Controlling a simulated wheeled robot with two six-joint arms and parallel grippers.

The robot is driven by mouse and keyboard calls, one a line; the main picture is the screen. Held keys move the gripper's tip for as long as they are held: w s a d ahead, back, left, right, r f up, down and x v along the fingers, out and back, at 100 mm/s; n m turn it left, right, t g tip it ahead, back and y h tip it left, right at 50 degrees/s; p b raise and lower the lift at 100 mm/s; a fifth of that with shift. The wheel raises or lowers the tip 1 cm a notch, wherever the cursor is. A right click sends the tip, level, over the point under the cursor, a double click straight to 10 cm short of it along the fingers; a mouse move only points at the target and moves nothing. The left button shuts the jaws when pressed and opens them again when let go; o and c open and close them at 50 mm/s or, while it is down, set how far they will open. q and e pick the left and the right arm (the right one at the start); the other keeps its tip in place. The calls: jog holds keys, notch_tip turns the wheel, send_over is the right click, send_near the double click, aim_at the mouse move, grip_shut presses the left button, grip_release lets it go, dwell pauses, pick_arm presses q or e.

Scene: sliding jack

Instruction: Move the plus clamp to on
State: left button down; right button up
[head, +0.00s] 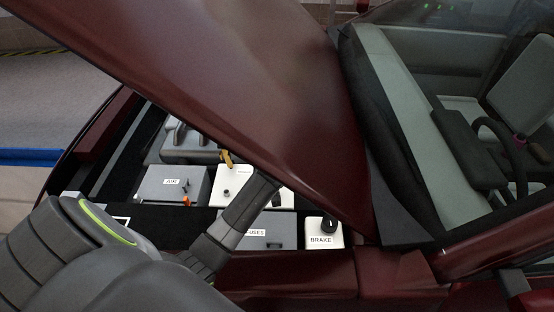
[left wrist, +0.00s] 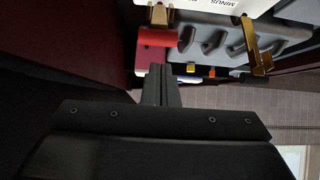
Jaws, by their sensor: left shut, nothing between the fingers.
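In the left wrist view, my left gripper (left wrist: 161,72) is shut and empty, with its fingertips close to a red block. A bright red cylinder (left wrist: 157,37) sits just above that block, and a brass clamp piece (left wrist: 160,14) is above the cylinder. I cannot tell whether the fingertips touch the red part. Another brass clamp (left wrist: 256,47) stands to the right near the "MINUS" label (left wrist: 222,3). No plus label is readable. In the head view, my left arm reaches over the engine bay and its fingertips are hidden by the hood. A yellow-brass clamp (head: 227,158) shows by the hood edge.
The raised dark red hood (head: 240,75) hangs over the bay and limits room above. A "FUSES" box (head: 262,236), a "BRAKE" reservoir (head: 323,234) and a "JUN" box (head: 172,186) surround the arm. A grey engine cover (head: 190,142) lies behind.

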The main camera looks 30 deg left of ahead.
pick_arm(q)
jog(key=shift+x, duration=2.6)
jog(key=s+d+f+t+y+b, duration=0.1)
jog(key=s+d+f+t+b, duration=0.1)
jog(key=b, duration=0.5)
notch_tip(320, 180, down, 2)
jog(key=shift+s+d+f+t+y, duration=0.1)
jog(key=shift+s+d+t+y, duration=0.15)
jog(key=shift+s+t, duration=0.5)
jog(key=shift+s+g, duration=0.15)
jog(key=shift+g, duration=0.1)
